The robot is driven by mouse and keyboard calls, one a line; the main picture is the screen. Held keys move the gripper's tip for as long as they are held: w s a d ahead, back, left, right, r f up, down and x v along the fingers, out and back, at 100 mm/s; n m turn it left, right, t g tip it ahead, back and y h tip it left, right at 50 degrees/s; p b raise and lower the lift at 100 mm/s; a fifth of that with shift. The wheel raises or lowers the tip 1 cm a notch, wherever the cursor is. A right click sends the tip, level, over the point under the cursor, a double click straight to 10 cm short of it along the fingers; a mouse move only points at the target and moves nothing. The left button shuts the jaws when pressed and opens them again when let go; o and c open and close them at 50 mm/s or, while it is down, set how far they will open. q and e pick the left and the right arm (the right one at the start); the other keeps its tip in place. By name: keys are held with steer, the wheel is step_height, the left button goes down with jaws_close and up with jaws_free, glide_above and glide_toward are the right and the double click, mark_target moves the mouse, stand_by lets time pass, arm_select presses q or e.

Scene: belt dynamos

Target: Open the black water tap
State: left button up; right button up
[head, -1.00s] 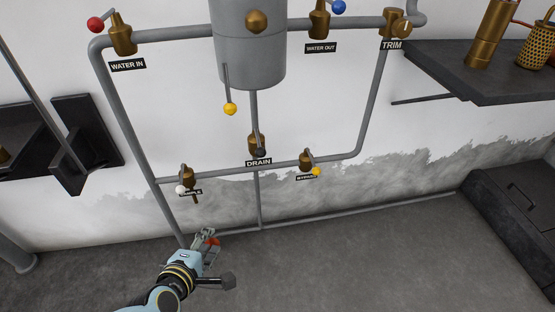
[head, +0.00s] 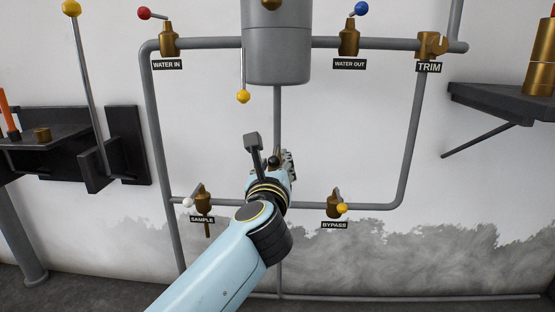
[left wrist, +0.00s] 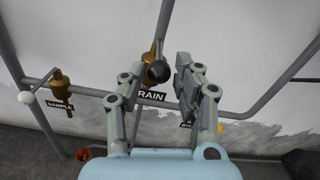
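The black ball of the brass tap labelled DRAIN shows in the left wrist view (left wrist: 158,73), in front of its brass body (left wrist: 148,57). In the head view the ball (head: 274,161) is beside my left gripper (head: 288,163), and my arm hides the DRAIN label and most of the tap. In the left wrist view my left gripper (left wrist: 160,82) is open, with its fingers on either side of the black ball as seen from there. The ball looks farther off than the fingers; I cannot tell the gap. My right gripper is not in view.
The SAMPLE tap with a white ball (head: 188,203) is left of the gripper, the BYPASS tap with a yellow ball (head: 342,208) right. A grey tank (head: 277,55) with a yellow-ended lever (head: 243,97) hangs above. Grey pipes (head: 410,140) frame the wall.

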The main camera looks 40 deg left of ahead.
mark_target(276, 153)
arm_select(q)
steer(key=b+x, duration=0.1)
steer(key=x, duration=0.5)
steer(key=shift+f, duration=0.15)
steer(key=shift+w+a, duration=0.35)
steer(key=shift+w, duration=0.15)
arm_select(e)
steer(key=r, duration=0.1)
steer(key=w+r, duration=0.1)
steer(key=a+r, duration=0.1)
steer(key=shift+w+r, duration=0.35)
arm_select(q)
jaws_close()
